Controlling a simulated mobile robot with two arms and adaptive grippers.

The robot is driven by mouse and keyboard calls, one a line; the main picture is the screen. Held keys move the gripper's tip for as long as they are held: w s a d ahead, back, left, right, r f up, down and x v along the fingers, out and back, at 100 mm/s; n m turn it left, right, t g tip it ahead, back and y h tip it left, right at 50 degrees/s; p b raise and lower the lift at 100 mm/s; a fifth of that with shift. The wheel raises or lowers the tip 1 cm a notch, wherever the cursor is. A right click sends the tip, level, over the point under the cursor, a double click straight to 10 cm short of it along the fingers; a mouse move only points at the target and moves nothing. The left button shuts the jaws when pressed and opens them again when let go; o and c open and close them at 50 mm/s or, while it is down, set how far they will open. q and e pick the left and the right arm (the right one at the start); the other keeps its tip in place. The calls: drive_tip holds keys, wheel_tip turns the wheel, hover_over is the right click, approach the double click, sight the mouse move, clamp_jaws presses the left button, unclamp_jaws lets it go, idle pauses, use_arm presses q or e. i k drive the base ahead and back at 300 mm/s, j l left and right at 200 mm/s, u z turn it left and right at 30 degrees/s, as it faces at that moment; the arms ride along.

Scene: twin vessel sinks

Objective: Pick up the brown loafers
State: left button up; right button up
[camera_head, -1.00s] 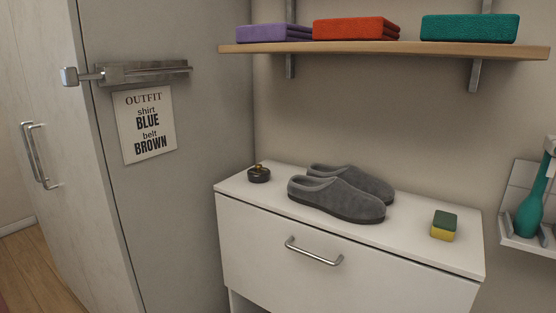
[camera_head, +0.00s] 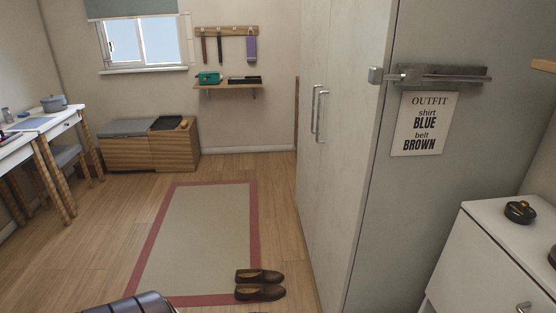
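The brown loafers (camera_head: 259,285) lie side by side on the floor at the lower middle of the head view. They sit by the near right corner of a beige rug with a red border (camera_head: 196,240), partly over the border. Their toes point right. Neither of my grippers shows in the view, so nothing is seen touching the loafers.
A tall pale wardrobe (camera_head: 340,150) stands just right of the loafers. A white cabinet (camera_head: 490,262) is at the lower right. A dark padded object (camera_head: 132,305) is at the bottom edge.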

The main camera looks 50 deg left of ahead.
sight(260, 282)
drive_tip(key=u, duration=1.8)
drive_tip(key=i+j+u, duration=0.2)
drive_tip(key=j, duration=0.3)
drive_tip(key=i+j+u, duration=0.4)
drive_tip(key=i+j, duration=0.2)
drive_tip(key=j, duration=0.2)
drive_tip(key=i+j, duration=0.2)
drive_tip(key=i, duration=0.25)
drive_tip(key=i+j+u, duration=0.15)
drive_tip(key=i, duration=0.25)
drive_tip(key=i+j, duration=0.3)
drive_tip(key=i, duration=0.15)
drive_tip(key=i+l+z, duration=0.1)
drive_tip(key=i+z, duration=0.65)
drive_tip(key=i, duration=0.2)
drive_tip(key=i+j+z, duration=0.25)
drive_tip(key=i+z, duration=0.15)
drive_tip(key=i+j+z, duration=0.4)
drive_tip(key=i+z, duration=0.2)
drive_tip(key=z, duration=0.25)
drive_tip(key=i+j+z, duration=0.15)
drive_tip(key=z, duration=0.3)
drive_tip(key=i+j+z, duration=0.25)
drive_tip(key=z, duration=0.15)
drive_tip(key=i+j+z, duration=0.2)
drive_tip(key=z, duration=0.25)
drive_tip(key=i+j+z, duration=0.1)
drive_tip(key=j+z, duration=0.2)
drive_tip(key=z, duration=0.15)
